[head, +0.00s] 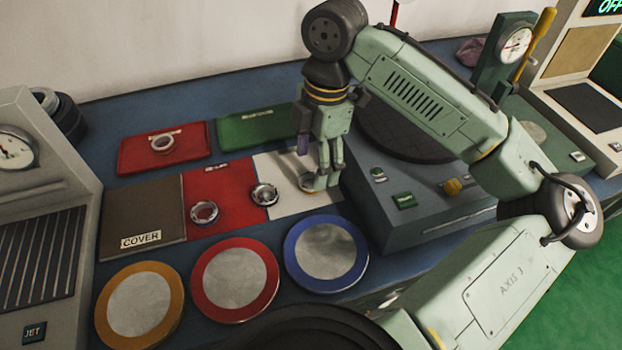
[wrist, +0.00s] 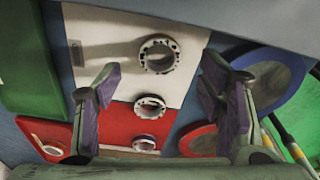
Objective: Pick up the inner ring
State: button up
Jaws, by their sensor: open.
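Several metal rings are in view; I cannot tell for sure which is the inner ring. One ring (head: 303,187) lies on the white mat (head: 285,207), partly hidden by my gripper (head: 321,172) in the head view. The wrist view shows this ring (wrist: 143,58) flat, beyond and between my fingertips (wrist: 160,82). My gripper is open and empty, pointing down, with the purple-padded fingers apart. A second ring (head: 256,195) lies where the white and red mats meet. A third ring (head: 196,214) lies on the red mat (head: 228,222). Another (head: 154,146) is in the back red tray (head: 133,158).
A green tray (head: 245,132) stands behind the mats, and a brown cover plate (head: 140,208) lies left. Orange (head: 104,308), red (head: 200,285) and blue-rimmed (head: 293,250) discs line the front. A grey machine (head: 400,222) stands close on my gripper's right.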

aim_at(310, 186)
jog(key=shift+s+a+f+p, duration=0.1)
jog(key=shift+f+p, duration=0.05)
jog(key=shift+f, duration=0.85)
jog(key=shift+a+f+p, duration=0.1)
jog(key=shift+f+p, duration=0.05)
jog(key=shift+f, duration=0.8)
jog(key=shift+c, duration=0.5)
jog(key=c, duration=1.2)
